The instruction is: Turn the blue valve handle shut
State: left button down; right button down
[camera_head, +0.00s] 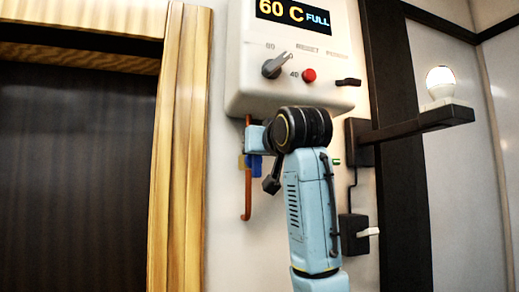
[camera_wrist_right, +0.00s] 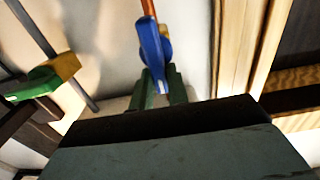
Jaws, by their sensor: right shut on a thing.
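The blue valve handle (camera_wrist_right: 152,45) sits on a copper pipe (camera_wrist_right: 149,8) against the white wall in the right wrist view. My right gripper (camera_wrist_right: 160,90) has its two fingers on either side of the lower end of the handle and is shut on it. In the head view a small part of the blue handle (camera_head: 256,164) shows below the brewer, beside the copper pipe (camera_head: 248,195). My right wrist covers much of that area, and the fingertips are hard to make out there. My left gripper is in neither view.
The white brewer box (camera_head: 295,55) hangs above my right wrist, its display reading "60 C FULL". A green handle (camera_wrist_right: 40,82) on a brass valve is at the left in the wrist view. A dark bracket (camera_head: 410,128) carrying a bulb (camera_head: 440,82) stands right of my arm.

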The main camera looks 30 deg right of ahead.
jog(key=shift+m, duration=0.3)
jog(key=shift+s+d+f+m+b, duration=0.1)
jog(key=shift+d+f+m+b, duration=0.3)
jog(key=shift+m, duration=2.45)
jog(key=shift+s+d+f+m+b, duration=0.1)
jog(key=shift+d+f+m+b, duration=0.3)
jog(key=shift+m, duration=2.5)
jog(key=shift+s+d+f+m+b, duration=0.1)
jog(key=shift+d+f+m+b, duration=0.3)
jog(key=shift+m, duration=2.45)
jog(key=shift+a+r, duration=0.1)
jog(key=shift+a, duration=0.05)
jog(key=c, duration=1.4)
grip_release()
jog(key=shift+o, duration=0.2)
